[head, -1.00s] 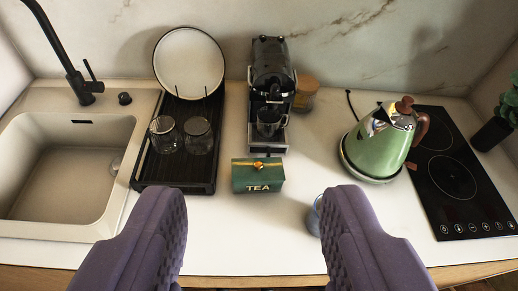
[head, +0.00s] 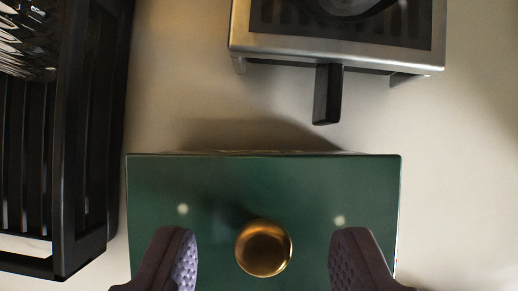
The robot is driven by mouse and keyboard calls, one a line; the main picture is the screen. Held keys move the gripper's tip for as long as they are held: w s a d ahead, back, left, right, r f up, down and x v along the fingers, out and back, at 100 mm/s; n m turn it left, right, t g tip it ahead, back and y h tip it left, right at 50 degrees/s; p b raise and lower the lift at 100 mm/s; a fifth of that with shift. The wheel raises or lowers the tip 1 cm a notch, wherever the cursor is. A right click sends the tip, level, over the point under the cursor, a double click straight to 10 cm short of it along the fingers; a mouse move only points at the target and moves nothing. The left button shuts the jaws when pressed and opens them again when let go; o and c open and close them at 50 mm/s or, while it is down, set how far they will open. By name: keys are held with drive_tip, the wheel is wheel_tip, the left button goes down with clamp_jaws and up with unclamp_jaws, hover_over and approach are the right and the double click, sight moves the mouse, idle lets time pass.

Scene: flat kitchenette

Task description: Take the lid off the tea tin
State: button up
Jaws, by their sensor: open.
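The green tea tin's lid (head: 290,190) fills the lower middle of the view, seen from above. A round gold knob (head: 263,248) stands at the middle of the visible lid. My gripper (head: 263,262) is open, with one purple finger to the left of the knob and one to the right. Both fingers are apart from the knob, with green lid showing between. The lid is on the tin. The tin's front and its lettering are hidden below the frame edge.
The black dish rack (head: 70,190) stands close to the left of the tin. The coffee machine's metal drip tray (head: 340,48), with a black tab sticking out, is behind the tin. Pale worktop (head: 455,170) is clear to the right.

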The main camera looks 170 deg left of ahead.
drive_tip(key=shift+w+f, duration=0.25)
drive_tip(key=shift+f, duration=0.3)
drive_tip(key=shift+r, duration=0.1)
clamp_jaws()
drive_tip(key=shift+r, duration=0.15)
